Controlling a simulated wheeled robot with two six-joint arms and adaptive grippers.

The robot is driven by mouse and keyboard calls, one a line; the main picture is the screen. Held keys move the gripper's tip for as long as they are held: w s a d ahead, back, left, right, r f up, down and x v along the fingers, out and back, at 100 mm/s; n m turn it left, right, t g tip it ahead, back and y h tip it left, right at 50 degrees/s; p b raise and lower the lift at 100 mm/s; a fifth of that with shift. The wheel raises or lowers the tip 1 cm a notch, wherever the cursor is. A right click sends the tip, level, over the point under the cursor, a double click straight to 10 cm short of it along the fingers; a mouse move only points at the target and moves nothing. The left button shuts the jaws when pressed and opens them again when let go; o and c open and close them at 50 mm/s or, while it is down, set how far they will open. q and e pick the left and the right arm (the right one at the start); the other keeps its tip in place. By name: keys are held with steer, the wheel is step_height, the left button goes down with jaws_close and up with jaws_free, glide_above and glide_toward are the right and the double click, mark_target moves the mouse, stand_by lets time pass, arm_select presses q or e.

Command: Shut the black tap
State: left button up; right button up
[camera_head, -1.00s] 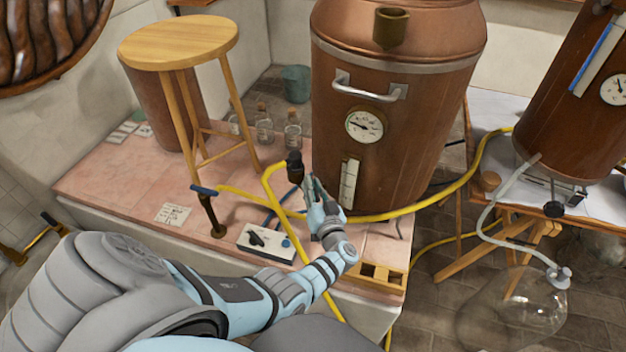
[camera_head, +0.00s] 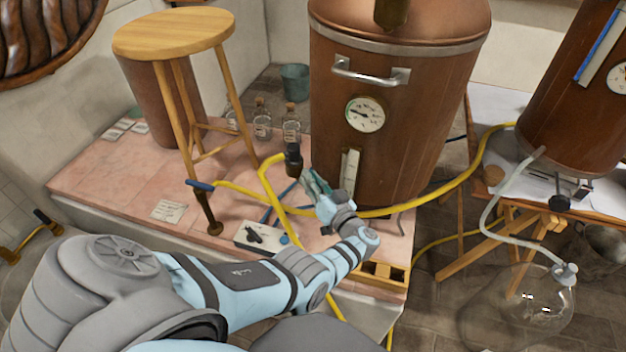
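The black tap (camera_head: 293,158) stands upright on the pink tiled platform, just left of the big copper vessel, where a yellow hose meets it. Its handle is dark and seen nearly end-on, so I cannot tell its exact angle. My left gripper (camera_head: 312,181) is just right of and below the tap, in front of the vessel. Its fingers look apart, with nothing between them. They appear clear of the tap, though depth is hard to judge. My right gripper is not in view.
A blue-handled tap (camera_head: 200,186) stands farther left by a wooden stool (camera_head: 174,35). A white switch box (camera_head: 262,237) and a wooden rack (camera_head: 384,272) lie near the platform's front edge. The copper vessel (camera_head: 395,120) is close behind my gripper.

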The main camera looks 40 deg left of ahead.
arm_select(q)
steer(key=o, duration=0.3)
steer(key=shift+f, duration=0.1)
steer(key=shift+s+a, duration=0.1)
steer(key=shift+s, duration=0.05)
steer(key=shift+r, duration=0.65)
step_height(320, 180, up, 9)
steer(key=shift+f, duration=0.1)
